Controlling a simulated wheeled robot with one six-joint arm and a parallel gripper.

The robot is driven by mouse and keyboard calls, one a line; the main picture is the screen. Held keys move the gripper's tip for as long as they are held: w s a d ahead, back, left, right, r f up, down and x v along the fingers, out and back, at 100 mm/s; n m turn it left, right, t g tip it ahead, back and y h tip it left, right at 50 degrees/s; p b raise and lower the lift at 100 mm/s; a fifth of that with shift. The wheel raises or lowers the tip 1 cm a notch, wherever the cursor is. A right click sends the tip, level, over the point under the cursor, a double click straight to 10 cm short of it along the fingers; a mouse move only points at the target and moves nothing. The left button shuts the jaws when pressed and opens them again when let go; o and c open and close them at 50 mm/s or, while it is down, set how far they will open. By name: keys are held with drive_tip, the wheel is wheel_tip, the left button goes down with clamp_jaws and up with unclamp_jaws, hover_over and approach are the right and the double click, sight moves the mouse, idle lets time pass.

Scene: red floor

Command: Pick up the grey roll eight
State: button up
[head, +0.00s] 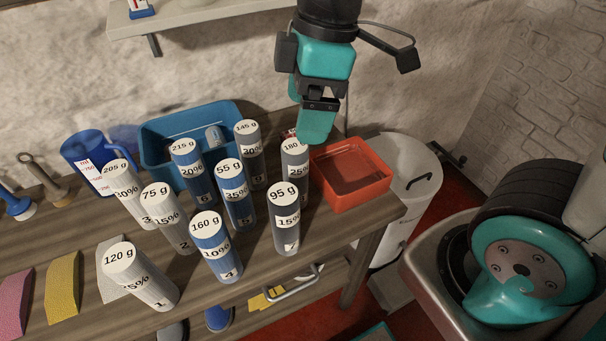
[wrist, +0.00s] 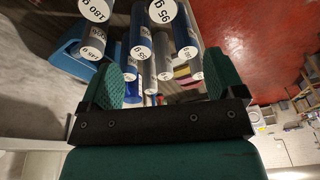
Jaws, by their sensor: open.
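The roll marked 180 g and 25% (head: 294,172), dark grey with a white top, stands upright on the wooden bench. Its number is hard to read, but it fits roll eight beside the dark grey roll seven (head: 285,222). In the wrist view, my two fingers (wrist: 168,78) are spread apart. The 180 g roll (wrist: 97,10) shows at the top left there, outside the gap.
A red tray (head: 372,199) stands close to the right. Roll nine (head: 249,150) and blue roll five (head: 236,195) stand to the left, among several other upright rolls. A blue bin (head: 158,167) is behind them. A shelf (head: 190,22) hangs on the wall. A white can (head: 398,160) stands beyond the bench.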

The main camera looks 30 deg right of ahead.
sight(297, 146)
drive_tip(key=w+d+f+n+h, duration=0.2)
drive_tip(key=w+d+f+n, duration=0.1)
drive_tip(key=w+n, duration=0.6)
drive_tip(key=f, duration=0.4)
drive_tip(key=f+p, duration=0.1)
drive_tip(key=f, duration=0.6)
drive_tip(key=shift+w+a+f, duration=0.15)
drive_tip(key=shift+w+f, duration=0.1)
drive_tip(key=shift+f, duration=0.1)
drive_tip(key=shift+w+a+f+p, duration=0.15)
drive_tip(key=shift+f+p, duration=0.95)
drive_tip(key=shift+f, duration=1.55)
drive_tip(key=shift+c, duration=0.2)
drive_tip(key=c, duration=1.3)
drive_tip(key=shift+r, duration=0.1)
drive_tip(key=shift+c, duration=0.2)
